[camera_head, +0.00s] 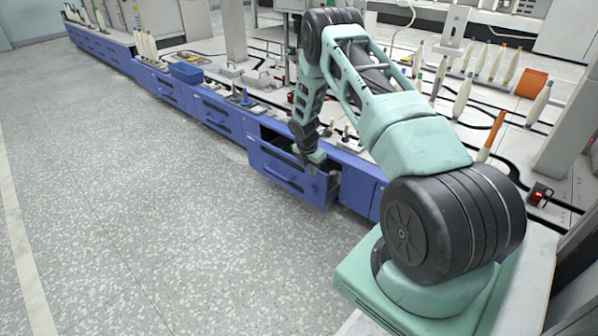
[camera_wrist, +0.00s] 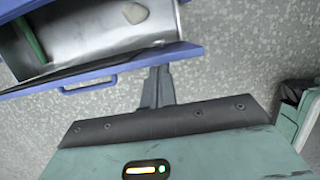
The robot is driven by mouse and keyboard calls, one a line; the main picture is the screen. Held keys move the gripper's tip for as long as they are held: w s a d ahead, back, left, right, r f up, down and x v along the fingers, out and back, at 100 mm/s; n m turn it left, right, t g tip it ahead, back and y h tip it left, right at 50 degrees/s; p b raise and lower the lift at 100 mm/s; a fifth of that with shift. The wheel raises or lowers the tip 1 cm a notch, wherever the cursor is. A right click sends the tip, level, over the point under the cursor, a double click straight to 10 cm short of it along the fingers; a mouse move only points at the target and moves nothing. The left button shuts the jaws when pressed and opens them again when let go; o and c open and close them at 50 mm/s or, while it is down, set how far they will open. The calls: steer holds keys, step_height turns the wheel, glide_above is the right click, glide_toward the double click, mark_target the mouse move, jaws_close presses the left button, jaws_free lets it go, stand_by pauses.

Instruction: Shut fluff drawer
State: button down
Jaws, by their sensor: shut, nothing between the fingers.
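The fluff drawer (camera_head: 283,178) is a blue-fronted drawer standing pulled out from the low blue cabinet under the machine. In the wrist view its blue front (camera_wrist: 140,60) and handle (camera_wrist: 88,83) show, with the grey metal inside. A pale lump (camera_wrist: 135,12) and a green strip (camera_wrist: 32,42) show in the drawer. My gripper (camera_head: 314,158) is over the drawer area in the head view. In the wrist view my gripper's fingers (camera_wrist: 158,82) are shut and empty, with their tips close to the outer side of the front, right of the handle. I cannot tell whether they touch it.
More blue drawer fronts (camera_head: 216,116) run along the cabinet and look shut. A blue bin (camera_head: 186,72) and several bobbins (camera_head: 462,96) stand on the machine top. The speckled floor (camera_head: 130,200) in front of the drawer is clear.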

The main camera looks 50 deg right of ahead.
steer(key=shift+w+d+p, duration=0.1)
steer(key=shift+d+p, duration=0.3)
steer(key=shift+d, duration=1.85)
steer(key=shift+a, duration=0.1)
